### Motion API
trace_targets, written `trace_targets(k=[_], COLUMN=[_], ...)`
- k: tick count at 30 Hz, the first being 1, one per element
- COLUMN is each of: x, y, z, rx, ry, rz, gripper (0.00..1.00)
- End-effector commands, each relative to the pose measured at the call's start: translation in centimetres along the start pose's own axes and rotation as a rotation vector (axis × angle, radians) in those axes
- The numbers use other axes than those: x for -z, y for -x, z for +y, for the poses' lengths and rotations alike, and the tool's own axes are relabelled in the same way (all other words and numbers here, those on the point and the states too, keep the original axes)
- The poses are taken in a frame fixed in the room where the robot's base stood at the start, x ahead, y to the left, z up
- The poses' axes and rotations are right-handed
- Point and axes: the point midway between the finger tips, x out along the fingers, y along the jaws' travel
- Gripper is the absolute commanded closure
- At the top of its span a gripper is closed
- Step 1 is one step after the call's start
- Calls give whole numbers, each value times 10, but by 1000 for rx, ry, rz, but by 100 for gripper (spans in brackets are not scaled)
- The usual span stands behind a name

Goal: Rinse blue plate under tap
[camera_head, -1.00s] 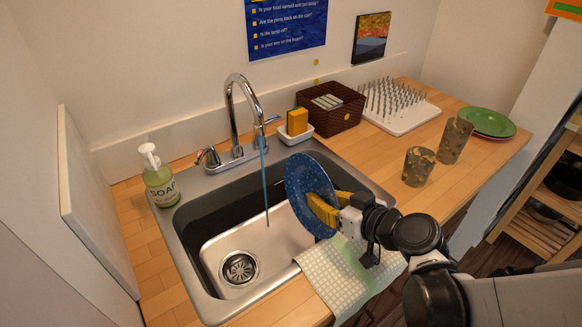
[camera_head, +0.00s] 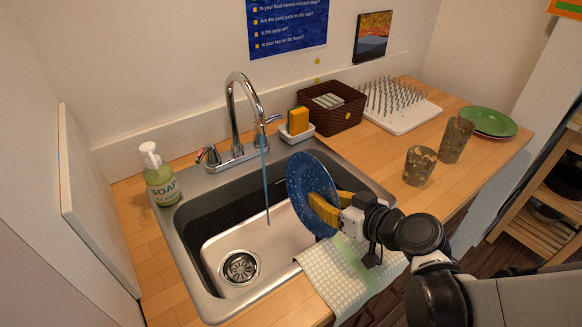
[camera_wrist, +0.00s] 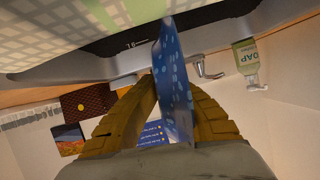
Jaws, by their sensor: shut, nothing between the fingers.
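The speckled blue plate (camera_head: 303,188) is held up on edge, tilted, over the right side of the sink (camera_head: 228,282). My gripper (camera_head: 318,203) has its yellow fingers shut on the plate's rim side. In the wrist view the plate (camera_wrist: 172,80) shows edge-on between the fingers. The chrome tap (camera_head: 236,112) stands at the sink's back. A thin blue stream of water (camera_head: 266,180) falls from it into the basin. The stream passes left of the plate, with a gap between them in the head view.
A soap bottle (camera_head: 160,178) stands at the sink's left, a sponge (camera_head: 298,121) in its dish behind. A cloth (camera_head: 335,281) hangs over the front edge. Two cups (camera_head: 419,166) (camera_head: 455,140), green plates (camera_head: 489,121), a basket (camera_head: 340,115) and a spiked rack (camera_head: 400,112) stand right.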

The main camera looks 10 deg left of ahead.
Motion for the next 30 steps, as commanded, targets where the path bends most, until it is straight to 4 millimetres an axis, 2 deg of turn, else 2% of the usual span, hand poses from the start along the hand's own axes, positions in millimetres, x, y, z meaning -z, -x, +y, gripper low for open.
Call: trace_targets(k=[11, 24, 30], x=[0, 19, 23], y=[4, 45, 57], z=[0, 15, 19], rx=[0, -2, -1], ry=[2, -1, 0], rz=[-4, -1, -1], gripper=[100, 100, 100])
